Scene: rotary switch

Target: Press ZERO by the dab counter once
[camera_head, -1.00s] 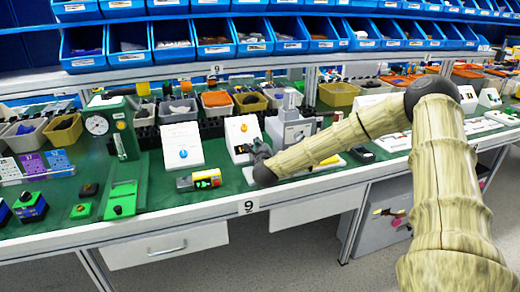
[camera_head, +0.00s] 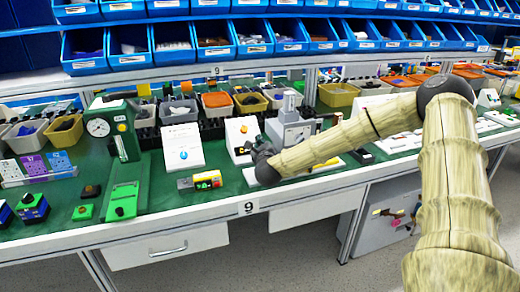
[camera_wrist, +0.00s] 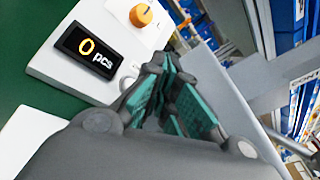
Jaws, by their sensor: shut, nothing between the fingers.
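A white sloped panel (camera_wrist: 68,62) carries a black display (camera_wrist: 87,49) that reads "0 pcs" in the wrist view, with an orange knob (camera_wrist: 141,15) above it. A small pale round part (camera_wrist: 128,82) shows beside the display, partly hidden by my gripper; I cannot read any ZERO label. The panel also stands on the bench in the head view (camera_head: 238,128). My gripper (camera_wrist: 164,66) is shut and empty, its tips over the panel's right side; contact cannot be told. In the head view, my gripper (camera_head: 260,148) is in front of the panel's lower right.
A second white panel with a blue knob (camera_head: 183,154) stands to the left. A grey machine (camera_head: 290,127) is close on the right. A yellow-and-red device (camera_head: 200,181) lies on the green bench top. Bins line the back.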

